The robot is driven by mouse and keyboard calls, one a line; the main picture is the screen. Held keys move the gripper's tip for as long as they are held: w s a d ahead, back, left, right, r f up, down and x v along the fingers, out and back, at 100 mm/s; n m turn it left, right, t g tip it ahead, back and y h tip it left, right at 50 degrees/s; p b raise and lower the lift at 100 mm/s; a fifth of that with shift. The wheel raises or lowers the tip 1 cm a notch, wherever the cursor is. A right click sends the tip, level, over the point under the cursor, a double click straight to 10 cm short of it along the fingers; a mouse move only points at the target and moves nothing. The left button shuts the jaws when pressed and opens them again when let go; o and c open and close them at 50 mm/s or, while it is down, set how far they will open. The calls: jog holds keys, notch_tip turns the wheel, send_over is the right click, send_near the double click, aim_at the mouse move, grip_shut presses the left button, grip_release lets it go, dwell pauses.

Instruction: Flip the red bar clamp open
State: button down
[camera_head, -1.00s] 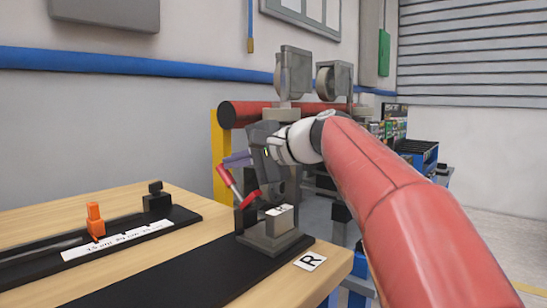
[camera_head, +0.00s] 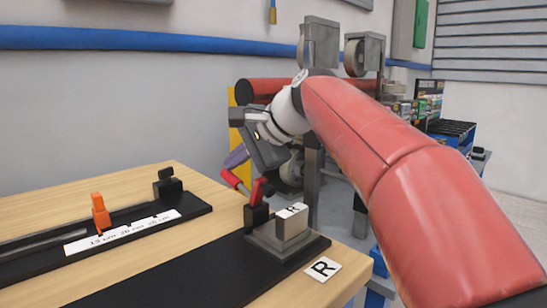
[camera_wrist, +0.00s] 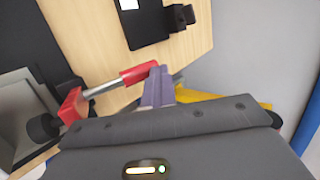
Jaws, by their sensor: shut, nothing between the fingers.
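The red bar clamp has a red grip (camera_head: 231,179) on a silver rod, hinged at a red bracket (camera_head: 259,189) on a black post. It stands beside a grey block marked R (camera_head: 292,222). The lever leans outward to the left, away from the block. In the wrist view, the red grip (camera_wrist: 139,74) lies across the picture from the red bracket (camera_wrist: 72,106). My gripper (camera_head: 237,157) is shut and empty, just above the grip's far end. Its purple fingers (camera_wrist: 158,88) are at the grip's end; I cannot tell if they touch it.
A black rail with an orange slider (camera_head: 100,213) and a white scale strip (camera_head: 122,232) lies at the left of the wooden table (camera_head: 215,205). A card marked R (camera_head: 323,269) lies near the table's right edge. A yellow post (camera_head: 233,117) and red roller (camera_head: 262,91) stand behind.

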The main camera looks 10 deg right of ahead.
jog(key=shift+f, duration=0.1)
dwell(0.3)
jog(key=v, duration=0.8)
